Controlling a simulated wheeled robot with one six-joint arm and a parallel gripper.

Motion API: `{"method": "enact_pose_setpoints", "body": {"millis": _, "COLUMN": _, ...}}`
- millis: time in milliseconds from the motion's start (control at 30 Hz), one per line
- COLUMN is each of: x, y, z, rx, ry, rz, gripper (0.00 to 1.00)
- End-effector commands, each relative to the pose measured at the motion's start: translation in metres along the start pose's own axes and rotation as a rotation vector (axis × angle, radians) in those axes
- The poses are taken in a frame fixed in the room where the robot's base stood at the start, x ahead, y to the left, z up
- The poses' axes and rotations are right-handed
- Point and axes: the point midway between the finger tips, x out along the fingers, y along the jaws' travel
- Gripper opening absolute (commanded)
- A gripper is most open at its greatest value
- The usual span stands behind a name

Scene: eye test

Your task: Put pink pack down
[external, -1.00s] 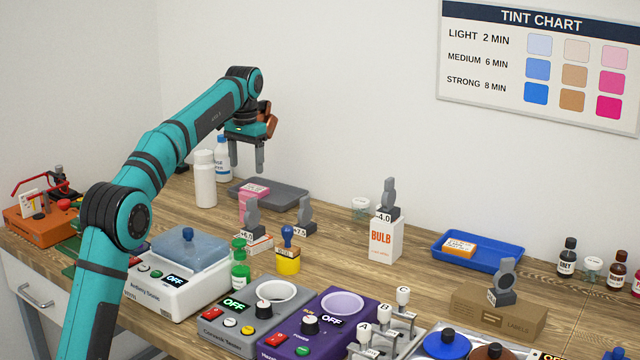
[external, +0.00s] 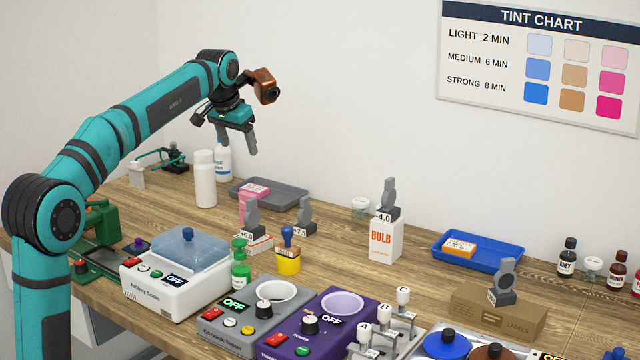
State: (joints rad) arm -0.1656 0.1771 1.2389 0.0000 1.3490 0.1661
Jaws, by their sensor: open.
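The pink pack (external: 255,188) stands upright at the left end of the grey tray (external: 290,195), its pale labelled top facing up. Its lower part is partly hidden by the grey lens holder marked 6.0, and I cannot tell whether its base rests in the tray or on the table just in front. My gripper (external: 235,143) is open and empty. It hangs tilted above the pack, slightly to its left in the picture, clear of it.
A white bottle (external: 205,180) and a blue-labelled bottle (external: 223,162) stand left of the tray, near my gripper. Grey lens holders (external: 306,216) stand in front of the tray. Bare wood (external: 340,222) shows right of them.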

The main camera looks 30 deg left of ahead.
Motion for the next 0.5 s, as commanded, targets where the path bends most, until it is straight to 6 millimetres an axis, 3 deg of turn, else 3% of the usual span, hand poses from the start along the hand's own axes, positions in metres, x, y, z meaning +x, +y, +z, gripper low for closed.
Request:
{"method": "enact_pose_setpoints", "body": {"millis": 100, "x": -0.026, "y": 0.014, "z": 0.023, "rx": 0.000, "ry": 0.083, "rz": -0.008, "gripper": 0.71}}
{"method": "enact_pose_setpoints", "body": {"millis": 500, "x": -0.090, "y": 0.051, "z": 0.105, "rx": -0.006, "ry": 0.358, "rz": -0.022, "gripper": 0.71}}
